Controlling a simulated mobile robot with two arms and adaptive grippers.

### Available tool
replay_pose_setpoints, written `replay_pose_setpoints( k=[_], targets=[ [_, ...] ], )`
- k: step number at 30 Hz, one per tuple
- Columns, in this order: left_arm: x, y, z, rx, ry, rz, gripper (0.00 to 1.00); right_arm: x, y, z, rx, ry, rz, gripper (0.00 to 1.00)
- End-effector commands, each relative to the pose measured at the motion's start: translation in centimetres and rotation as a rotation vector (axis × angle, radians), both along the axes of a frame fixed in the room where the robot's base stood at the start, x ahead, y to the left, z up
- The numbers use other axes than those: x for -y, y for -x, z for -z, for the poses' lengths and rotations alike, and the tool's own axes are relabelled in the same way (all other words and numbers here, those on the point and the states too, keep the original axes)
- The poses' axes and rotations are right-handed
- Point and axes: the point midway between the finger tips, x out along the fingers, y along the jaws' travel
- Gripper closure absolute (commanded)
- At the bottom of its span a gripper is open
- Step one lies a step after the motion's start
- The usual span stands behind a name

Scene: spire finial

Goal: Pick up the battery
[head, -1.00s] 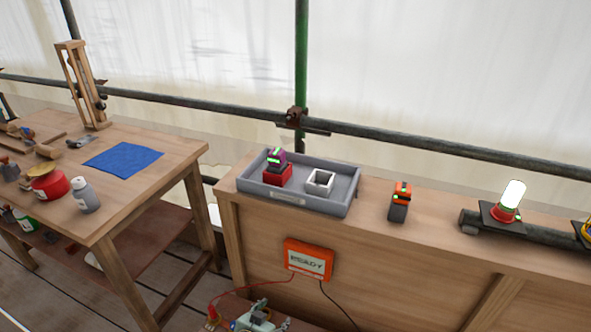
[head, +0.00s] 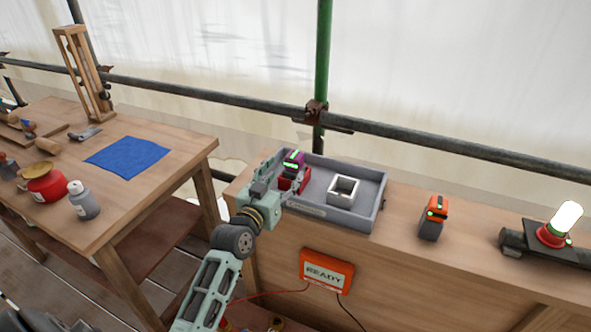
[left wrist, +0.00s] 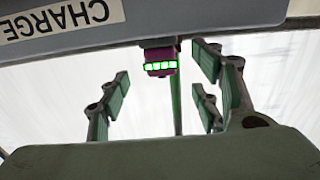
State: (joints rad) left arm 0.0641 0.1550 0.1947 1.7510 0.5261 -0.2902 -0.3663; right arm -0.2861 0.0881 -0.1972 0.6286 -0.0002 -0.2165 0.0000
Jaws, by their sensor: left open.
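A purple battery (head: 293,160) with lit green bars stands in a red holder (head: 287,182) at the left end of a grey tray (head: 335,221). My left gripper (head: 281,174) is open at the tray's front left, partly covering the holder. In the left wrist view the purple battery (left wrist: 161,62) shows between and beyond the open fingers (left wrist: 160,92), with nothing held. The tray's CHARGE label (left wrist: 62,24) appears upside down there. An orange and black block with green lights (head: 433,217), also battery-like, stands on the bench right of the tray. My right gripper is not in view.
A white square socket (head: 344,190) sits in the tray's right part. A lit lamp (head: 560,226) stands at the bench's right. An orange READY box (head: 326,270) is on the bench front. A pole rail (head: 420,133) runs behind. The left table (head: 160,160) holds a blue cloth.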

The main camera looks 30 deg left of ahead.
Motion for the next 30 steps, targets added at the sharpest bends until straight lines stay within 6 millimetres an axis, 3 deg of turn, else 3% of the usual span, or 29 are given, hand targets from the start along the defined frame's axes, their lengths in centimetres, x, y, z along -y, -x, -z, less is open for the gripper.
replay_pose_setpoints(
  k=[4, 12, 21, 30],
  targets=[
    [-0.1, -1.8, 0.0, 0.000, 0.000, 0.000, 0.41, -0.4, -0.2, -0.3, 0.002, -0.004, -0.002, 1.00],
    [-0.3, -5.1, 0.3, 0.000, -0.001, 0.000, 0.41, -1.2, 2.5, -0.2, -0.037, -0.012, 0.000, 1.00],
    [-0.4, -5.5, 0.3, 0.000, -0.001, 0.000, 0.42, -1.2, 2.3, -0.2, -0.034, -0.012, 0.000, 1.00],
    [-0.4, -5.4, 0.3, -0.001, -0.001, 0.000, 0.69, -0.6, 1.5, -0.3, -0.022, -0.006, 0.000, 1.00]
  ],
)
